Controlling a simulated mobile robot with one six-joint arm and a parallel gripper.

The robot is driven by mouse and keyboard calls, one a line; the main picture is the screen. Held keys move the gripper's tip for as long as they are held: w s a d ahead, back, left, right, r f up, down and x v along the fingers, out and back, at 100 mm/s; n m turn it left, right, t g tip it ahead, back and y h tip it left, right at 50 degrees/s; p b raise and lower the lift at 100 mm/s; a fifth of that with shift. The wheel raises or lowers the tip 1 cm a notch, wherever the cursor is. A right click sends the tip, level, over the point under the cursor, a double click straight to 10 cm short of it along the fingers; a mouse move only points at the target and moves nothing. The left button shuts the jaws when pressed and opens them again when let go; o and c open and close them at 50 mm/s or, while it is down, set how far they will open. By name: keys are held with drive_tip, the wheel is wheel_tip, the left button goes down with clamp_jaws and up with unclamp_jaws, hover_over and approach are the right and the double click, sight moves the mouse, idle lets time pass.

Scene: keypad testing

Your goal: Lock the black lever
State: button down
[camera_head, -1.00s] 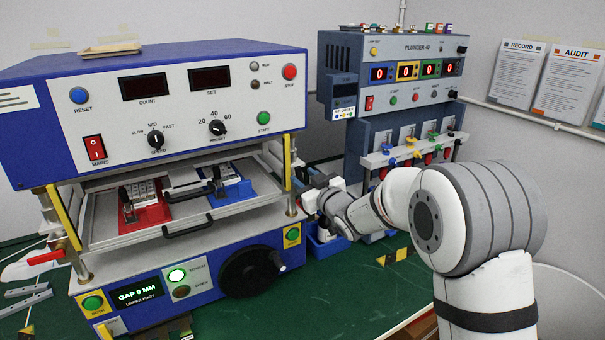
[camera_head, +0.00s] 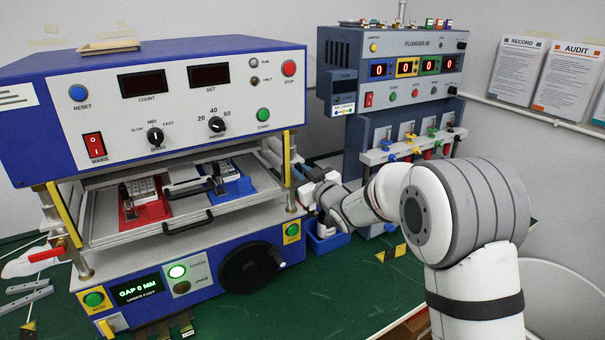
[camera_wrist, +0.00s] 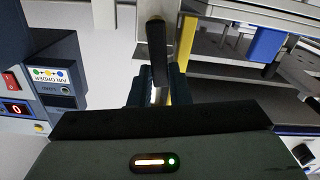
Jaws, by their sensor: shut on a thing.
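The black lever (camera_wrist: 156,48) shows in the wrist view as a rounded black handle, pointing up in the picture from between my fingers. My gripper (camera_wrist: 159,90) is shut on it, with one dark finger on each side. In the head view my gripper (camera_head: 308,192) is at the right side of the blue and white press (camera_head: 240,236), beside its right yellow post. The lever cannot be made out clearly there. The lever's pivot is not clear in either view.
A blue bin (camera_head: 327,240) stands just below my gripper. The plunger tester (camera_head: 380,140) stands behind and right, close to my arm. A red-handled lever (camera_head: 47,254) is at the press's left. The green table (camera_head: 350,285) is mostly clear at front right.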

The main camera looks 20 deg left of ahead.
drive_tip(key=shift+w+d+f+m+b, duration=0.1)
drive_tip(key=shift+w+d+m+b, duration=0.05)
drive_tip(key=shift+m+b, duration=0.4)
drive_tip(key=shift+w+d+m, duration=0.2)
drive_tip(key=shift+m, duration=0.55)
drive_tip(key=c, duration=1.4)
unclamp_jaws()
drive_tip(key=shift+o, duration=0.2)
drive_tip(key=shift+d, duration=0.1)
drive_tip(key=b+v, duration=0.2)
drive_tip(key=v, duration=0.5)
drive_tip(key=shift+s+d, duration=0.2)
drive_tip(key=shift+s, duration=0.1)
